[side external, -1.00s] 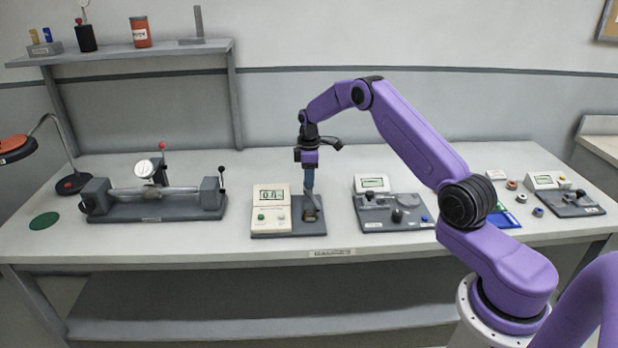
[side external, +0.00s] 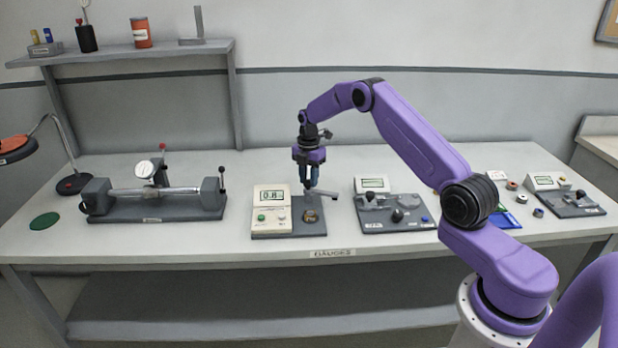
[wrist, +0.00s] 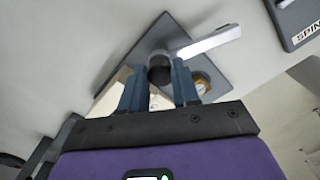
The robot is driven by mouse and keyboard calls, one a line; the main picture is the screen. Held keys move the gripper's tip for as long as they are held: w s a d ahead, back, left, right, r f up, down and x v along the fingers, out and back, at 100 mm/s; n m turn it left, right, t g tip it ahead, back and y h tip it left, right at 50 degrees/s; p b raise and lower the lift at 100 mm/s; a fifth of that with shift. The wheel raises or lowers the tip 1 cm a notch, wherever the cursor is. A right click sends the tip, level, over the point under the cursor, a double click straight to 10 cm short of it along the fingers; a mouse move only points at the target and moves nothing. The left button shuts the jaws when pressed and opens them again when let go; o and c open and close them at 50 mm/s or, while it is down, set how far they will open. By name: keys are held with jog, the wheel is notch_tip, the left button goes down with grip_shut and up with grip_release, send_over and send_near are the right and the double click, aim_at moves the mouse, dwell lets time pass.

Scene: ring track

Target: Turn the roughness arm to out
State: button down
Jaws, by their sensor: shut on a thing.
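The roughness gauge (side external: 271,208) is a cream box on a dark base plate, with a display that appears to read 0.8. Its grey arm (side external: 324,194) points right, past the edge of the plate. In the wrist view the arm (wrist: 208,41) is a pale bar running up and right from a dark round knob (wrist: 160,72). My gripper (side external: 308,187) points down over the back of the plate. In the wrist view my gripper (wrist: 158,75) has its blue fingers either side of the knob, shut on it. A round brass-coloured piece (side external: 310,216) sits uncovered on the plate; it also shows in the wrist view (wrist: 202,84).
A second gauge (side external: 395,212) on a dark plate stands close on the right, a little beyond the arm's tip. A bench fixture with a dial (side external: 150,205) stands to the left. Small rings and another gauge (side external: 567,200) lie at the far right. The front table strip is clear.

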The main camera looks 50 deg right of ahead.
jog(key=n, duration=0.4)
jog(key=shift+n, duration=0.3)
jog(key=shift+w+n, duration=0.1)
jog(key=shift+n, duration=1.8)
jog(key=c, duration=0.8)
grip_release()
notch_tip(320, 180, up, 18)
jog(key=shift+f, duration=0.25)
